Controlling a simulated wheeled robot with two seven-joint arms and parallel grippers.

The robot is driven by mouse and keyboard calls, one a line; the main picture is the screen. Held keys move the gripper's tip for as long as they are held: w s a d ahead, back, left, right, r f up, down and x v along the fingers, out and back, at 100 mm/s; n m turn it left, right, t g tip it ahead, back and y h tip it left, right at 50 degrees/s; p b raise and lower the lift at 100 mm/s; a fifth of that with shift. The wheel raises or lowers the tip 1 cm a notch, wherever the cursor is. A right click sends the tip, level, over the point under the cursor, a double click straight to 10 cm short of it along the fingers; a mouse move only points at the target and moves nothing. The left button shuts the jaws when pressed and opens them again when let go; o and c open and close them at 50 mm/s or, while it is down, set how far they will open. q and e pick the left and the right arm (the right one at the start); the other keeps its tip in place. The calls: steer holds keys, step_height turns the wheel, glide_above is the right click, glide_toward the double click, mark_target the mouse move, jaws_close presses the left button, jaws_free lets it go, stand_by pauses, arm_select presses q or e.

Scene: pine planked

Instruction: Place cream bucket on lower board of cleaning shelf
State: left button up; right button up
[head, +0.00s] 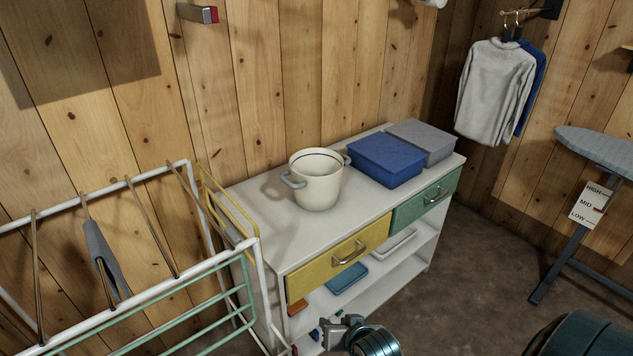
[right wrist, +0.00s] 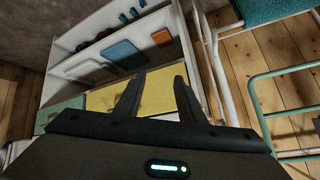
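The cream bucket (head: 320,186), with a dark line near its rim and grey-blue side handles, stands upright on the top of the white cleaning shelf (head: 250,205). The lower board (head: 377,272) shows below the drawers in the head view; the shelf's boards also appear in the right wrist view (right wrist: 88,42), which looks upside down. My right gripper (head: 330,329) is low in front of the shelf's left part, below the yellow drawer. In the right wrist view its fingers (right wrist: 160,88) are apart with nothing between them. My left gripper is not in view.
A blue box (head: 385,160) and a grey box (head: 422,140) occupy the top's right end. A yellow drawer (head: 338,258) and green drawer (head: 425,200) are shut. A blue item (head: 346,278) and a white tray (head: 393,244) lie below. A drying rack (head: 150,290) stands at left.

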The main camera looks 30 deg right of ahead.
steer(key=w+d+r+m+t+h, duration=0.2)
steer(key=w+d+r+m+h, duration=0.1)
steer(key=w+d+m, duration=0.3)
steer(key=w+d+r+m+t+h, duration=0.2)
steer(key=w+d+r+m, duration=0.4)
steer(key=w, duration=0.2)
steer(key=w+d+r+m+t+h, duration=0.2)
steer(key=w+d+r+m+h, duration=0.1)
steer(key=w+d+m, duration=0.3)
steer(key=shift+w+d+r+m+t+h, duration=0.2)
steer(key=shift+w+r+m, duration=0.15)
steer(key=shift+w, duration=0.2)
steer(key=shift+w+d+r+m+t+h, duration=0.1)
steer(key=shift+w+d+r+m+t, duration=0.15)
steer(key=shift+w, duration=0.25)
steer(key=shift+w+d+r+m+h, duration=0.1)
steer(key=shift+d+r+m+h, duration=0.05)
steer(key=shift+r+m+h, duration=0.3)
